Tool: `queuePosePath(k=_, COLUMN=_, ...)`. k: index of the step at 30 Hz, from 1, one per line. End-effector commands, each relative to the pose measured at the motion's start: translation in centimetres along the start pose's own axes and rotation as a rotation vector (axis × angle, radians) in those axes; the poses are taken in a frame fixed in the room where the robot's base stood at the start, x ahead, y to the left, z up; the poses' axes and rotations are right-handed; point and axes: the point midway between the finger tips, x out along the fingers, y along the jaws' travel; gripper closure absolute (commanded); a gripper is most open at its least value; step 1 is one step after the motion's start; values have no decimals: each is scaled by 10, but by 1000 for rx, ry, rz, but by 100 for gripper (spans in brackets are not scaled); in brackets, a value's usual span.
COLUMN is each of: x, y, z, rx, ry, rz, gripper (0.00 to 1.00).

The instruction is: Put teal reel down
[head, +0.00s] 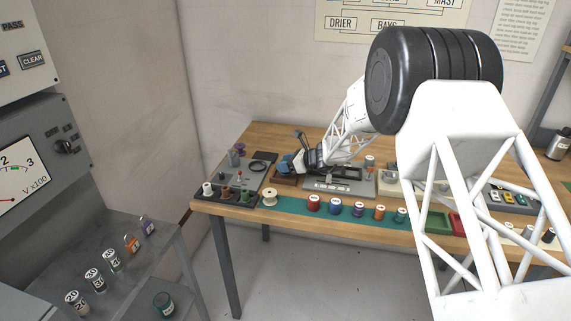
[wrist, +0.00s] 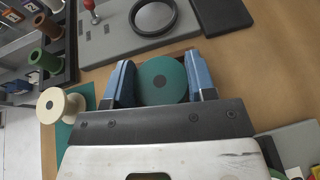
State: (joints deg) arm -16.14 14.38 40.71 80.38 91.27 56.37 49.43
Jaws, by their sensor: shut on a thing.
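The teal reel (wrist: 161,80) shows end-on in the wrist view, with a darker round centre. My gripper (wrist: 160,82) has its two blue fingers on either side of the reel, shut on it. A brown wooden edge shows just beyond the reel in the wrist view. In the head view my gripper (head: 289,166) is low over the left part of the bench, at a small brown wooden block or tray (head: 284,181). The reel is mostly hidden there, and I cannot tell whether it touches the wood.
A cream spool (head: 270,196) stands at the left end of the teal strip (head: 292,208); several coloured reels stand along it. A dark rack (head: 232,198) holds spools at the left. A grey board (wrist: 125,30) with a black ring (wrist: 153,14) lies close beyond the fingers.

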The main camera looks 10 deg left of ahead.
Motion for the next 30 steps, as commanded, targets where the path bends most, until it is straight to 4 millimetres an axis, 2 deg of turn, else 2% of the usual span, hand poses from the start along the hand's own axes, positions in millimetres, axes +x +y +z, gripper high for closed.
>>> queuePosePath(k=29, x=4, y=0, z=-11, rx=-2, ry=0, rz=0, gripper=76)
queuePosePath(k=30, x=4, y=0, z=-11, rx=-1, ry=0, rz=0, gripper=46)
